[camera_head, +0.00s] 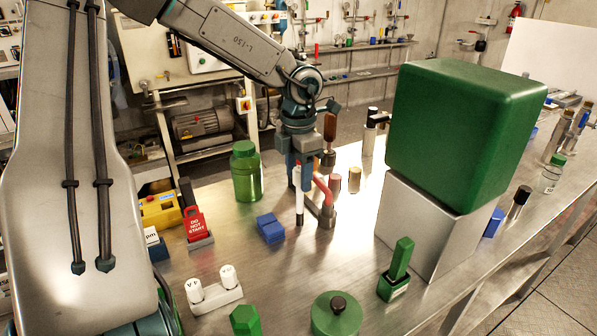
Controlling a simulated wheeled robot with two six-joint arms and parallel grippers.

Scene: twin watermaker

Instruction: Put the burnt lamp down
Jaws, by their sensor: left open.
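A slim upright white tube (299,203) with a reddish upper part and dark lower end, possibly the burnt lamp, is on or just above the metal bench (345,263). I cannot tell for certain that it is the lamp. My left gripper (299,178) points down over the tube, with its fingers around or right beside the upper part. The gripper is open. A red-handled metal fitting (322,190) stands close to its right. My right gripper is not in view.
A blue block (270,229) lies just left of the tube, and a green jar (246,172) stands behind it. A red "do not start" tag (195,225) is at left. A big green box (455,130) on a pale stand (425,225) blocks the right. Bench in front is partly clear.

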